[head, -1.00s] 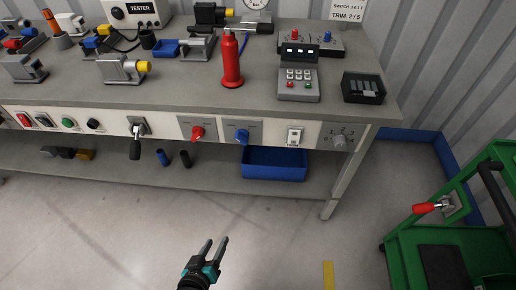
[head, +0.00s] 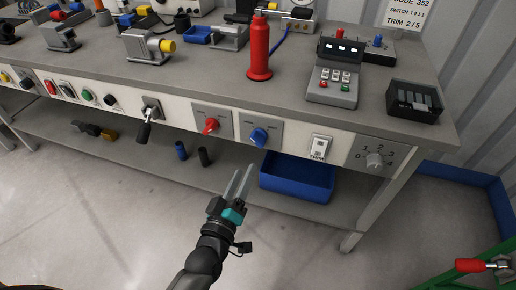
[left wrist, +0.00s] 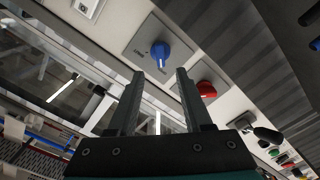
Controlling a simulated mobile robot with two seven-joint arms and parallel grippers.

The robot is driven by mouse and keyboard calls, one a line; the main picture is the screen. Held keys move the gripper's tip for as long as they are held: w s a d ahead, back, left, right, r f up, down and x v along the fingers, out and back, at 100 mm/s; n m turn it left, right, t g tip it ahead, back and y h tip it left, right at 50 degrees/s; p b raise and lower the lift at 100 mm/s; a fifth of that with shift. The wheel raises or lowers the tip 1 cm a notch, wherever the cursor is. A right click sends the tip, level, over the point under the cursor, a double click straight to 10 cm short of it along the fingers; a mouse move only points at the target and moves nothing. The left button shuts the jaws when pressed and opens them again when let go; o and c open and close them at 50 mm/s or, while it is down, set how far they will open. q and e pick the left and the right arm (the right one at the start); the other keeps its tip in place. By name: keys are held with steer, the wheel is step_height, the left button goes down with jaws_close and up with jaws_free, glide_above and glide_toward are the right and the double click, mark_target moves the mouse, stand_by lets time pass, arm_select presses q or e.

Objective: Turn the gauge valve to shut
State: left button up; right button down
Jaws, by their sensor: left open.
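Two rotary valve knobs are on the bench's front panel: a red one (head: 210,125) and, right of it, a blue one (head: 259,137). I cannot read their labels, so I cannot tell which is the gauge valve. My left gripper (head: 242,172) is open and empty, below and in front of the blue knob, apart from it. In the left wrist view the blue knob (left wrist: 160,52) shows just beyond the gap between the open fingertips (left wrist: 160,74). The red knob (left wrist: 207,89) is right of the fingers there. My right gripper is not in view.
A black-handled lever (head: 147,122) is left of the knobs. A white rocker switch (head: 320,147) and a grey selector dial (head: 376,160) are to their right. A blue bin (head: 298,178) stands on the lower shelf behind my gripper. The floor in front is clear.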

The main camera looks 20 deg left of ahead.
mark_target(257, 145)
arm_select(q)
steer(key=w+b, duration=0.2)
steer(key=w, duration=0.6)
steer(key=shift+w+d+f+b, duration=0.1)
steer(key=shift+w+d+b, duration=0.1)
steer(key=shift+b, duration=0.1)
steer(key=shift+w, duration=1)
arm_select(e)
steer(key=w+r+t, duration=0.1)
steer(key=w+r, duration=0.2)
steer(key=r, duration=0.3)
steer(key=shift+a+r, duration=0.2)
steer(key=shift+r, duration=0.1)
arm_select(q)
jaws_close()
